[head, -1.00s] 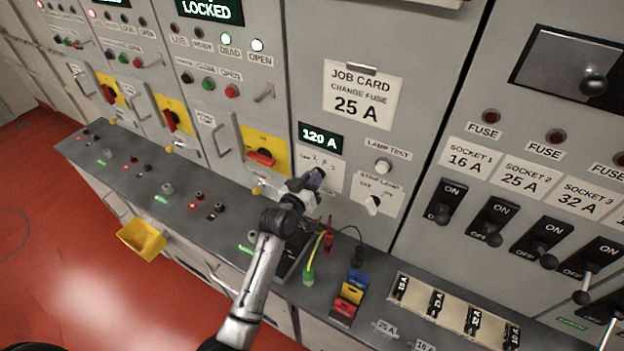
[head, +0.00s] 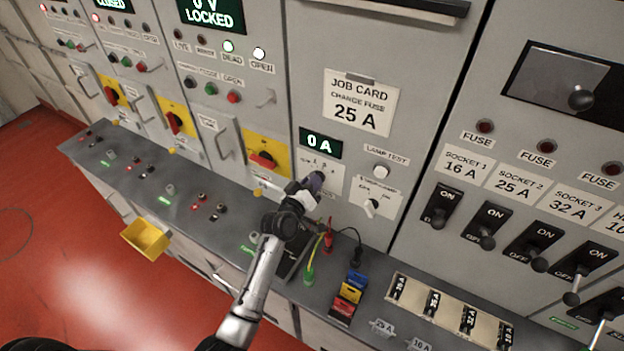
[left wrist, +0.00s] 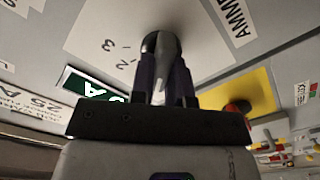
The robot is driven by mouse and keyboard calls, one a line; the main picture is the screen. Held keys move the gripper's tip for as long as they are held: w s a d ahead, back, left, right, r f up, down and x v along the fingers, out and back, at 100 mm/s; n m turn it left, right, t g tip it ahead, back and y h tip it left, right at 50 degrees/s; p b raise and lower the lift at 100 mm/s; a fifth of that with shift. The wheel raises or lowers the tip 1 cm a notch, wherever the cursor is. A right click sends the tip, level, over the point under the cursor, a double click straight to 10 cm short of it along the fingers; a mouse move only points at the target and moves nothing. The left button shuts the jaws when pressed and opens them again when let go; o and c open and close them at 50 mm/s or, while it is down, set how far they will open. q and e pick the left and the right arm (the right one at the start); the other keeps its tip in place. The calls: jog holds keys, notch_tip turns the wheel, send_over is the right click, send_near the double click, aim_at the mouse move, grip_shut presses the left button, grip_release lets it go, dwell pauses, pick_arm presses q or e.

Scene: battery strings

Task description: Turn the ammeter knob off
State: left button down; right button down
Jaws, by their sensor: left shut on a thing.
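The ammeter knob (left wrist: 161,46) is a dark round knob with a grey pointer bar on a white plate (left wrist: 105,35) marked with digits, seen in the left wrist view. My left gripper (left wrist: 165,75) is shut on it, one finger on each side of the bar. In the head view my left gripper (head: 314,184) covers the knob at the panel. The green ammeter display (head: 320,143) above it reads 0 A. The exact mark the pointer faces is hidden by the fingers. My right gripper does not show.
A lamp test button (head: 381,172) and another white knob (head: 371,207) sit just right of the gripper. A yellow plate with a red handle (head: 263,159) is to its left. Red and black leads (head: 328,243) stand on the bench below.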

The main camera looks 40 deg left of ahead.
pick_arm(q)
jog(key=shift+n+p, duration=0.35)
jog(key=shift+n, duration=0.55)
jog(key=c, duration=1.1)
grip_release()
jog(key=s+d, duration=0.2)
jog(key=s, duration=1.1)
jog(key=shift+s+d+b, duration=0.2)
jog(key=shift+s+b, duration=0.1)
jog(key=shift+b, duration=0.1)
